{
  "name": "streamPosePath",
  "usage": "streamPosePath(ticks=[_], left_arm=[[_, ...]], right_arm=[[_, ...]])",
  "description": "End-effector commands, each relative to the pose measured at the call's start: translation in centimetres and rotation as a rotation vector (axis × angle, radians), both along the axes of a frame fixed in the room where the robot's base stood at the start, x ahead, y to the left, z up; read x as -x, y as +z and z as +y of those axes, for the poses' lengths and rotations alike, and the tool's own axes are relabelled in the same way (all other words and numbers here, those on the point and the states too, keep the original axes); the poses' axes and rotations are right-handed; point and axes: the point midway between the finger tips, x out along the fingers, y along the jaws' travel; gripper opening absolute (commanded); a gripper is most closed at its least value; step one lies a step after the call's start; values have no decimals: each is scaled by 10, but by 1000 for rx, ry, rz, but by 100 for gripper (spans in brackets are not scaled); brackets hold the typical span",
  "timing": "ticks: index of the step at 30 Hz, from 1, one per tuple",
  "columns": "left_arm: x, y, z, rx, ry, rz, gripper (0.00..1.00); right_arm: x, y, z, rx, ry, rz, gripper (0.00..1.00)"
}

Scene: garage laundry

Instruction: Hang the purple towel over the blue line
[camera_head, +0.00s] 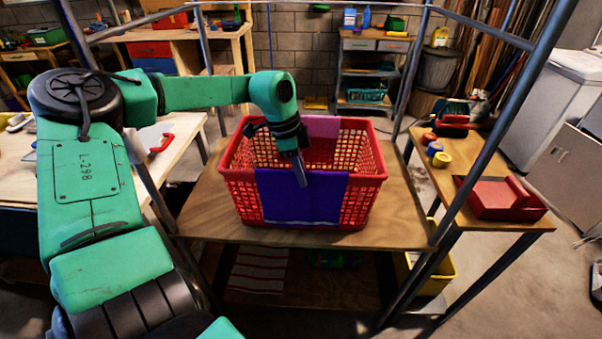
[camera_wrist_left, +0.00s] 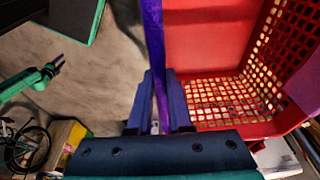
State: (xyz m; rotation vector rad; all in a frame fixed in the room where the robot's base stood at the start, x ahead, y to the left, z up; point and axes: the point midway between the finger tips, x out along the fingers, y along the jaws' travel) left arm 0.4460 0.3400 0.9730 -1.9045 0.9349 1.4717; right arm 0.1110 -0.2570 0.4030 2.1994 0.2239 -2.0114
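The purple towel (camera_head: 302,197) hangs folded over the front rim of the red basket (camera_head: 237,190). My left gripper (camera_head: 301,176) points down at the towel's top edge at that rim. In the left wrist view the purple towel (camera_wrist_left: 153,40) runs as a narrow strip between the two dark fingers (camera_wrist_left: 160,100), which are close together on either side of it. My right gripper (camera_wrist_left: 56,64) shows small at the left of that view, its two prongs apart and empty. I cannot make out the blue line with certainty among the metal frame's bars.
A pink cloth (camera_head: 322,126) hangs on the basket's back rim. The basket stands on a wooden table (camera_head: 212,207) inside a metal frame (camera_head: 487,152). A side table at right holds a red box (camera_head: 497,198) and several small round items. The table around the basket is clear.

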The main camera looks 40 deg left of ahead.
Motion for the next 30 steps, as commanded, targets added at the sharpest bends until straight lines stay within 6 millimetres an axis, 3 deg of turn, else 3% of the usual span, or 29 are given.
streamPosePath(ticks=[7, 30], left_arm=[[0, 5, 0, 1, 0, -1, 0], [0, 73, 0, 0, 0, -1, 0]], right_arm=[[-1, 4, -2, 3, 1, -2, 50], [-3, 51, -4, 5, 2, -4, 50]])
